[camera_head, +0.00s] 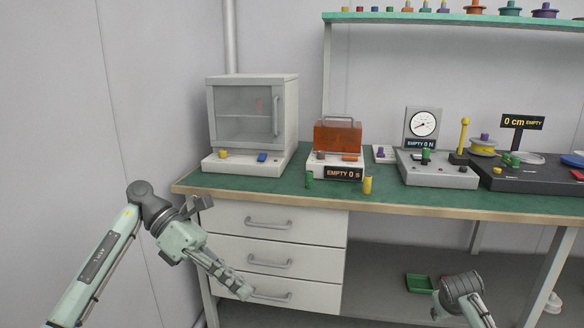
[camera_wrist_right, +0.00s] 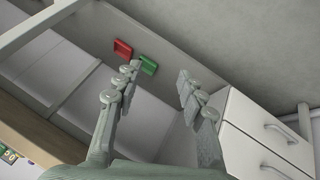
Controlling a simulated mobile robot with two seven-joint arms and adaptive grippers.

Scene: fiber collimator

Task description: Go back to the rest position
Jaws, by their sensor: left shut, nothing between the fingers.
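My left gripper (camera_head: 238,288) hangs in front of the bench drawers in the head view, below the tabletop edge. Its fingers are together with nothing between them. My right arm shows only in part at the bottom right of the head view, in front of the open space under the bench. In the right wrist view my right gripper (camera_wrist_right: 158,90) has its two fingers well apart with nothing between them. A red tray (camera_wrist_right: 123,48) and a green tray (camera_wrist_right: 148,65) lie beyond its fingers, apart from them.
The green-topped bench (camera_head: 240,187) carries a glass-fronted cabinet (camera_head: 250,115), an orange-covered device (camera_head: 337,140) and a dial gauge (camera_head: 422,125). White drawers (camera_head: 270,240) are below.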

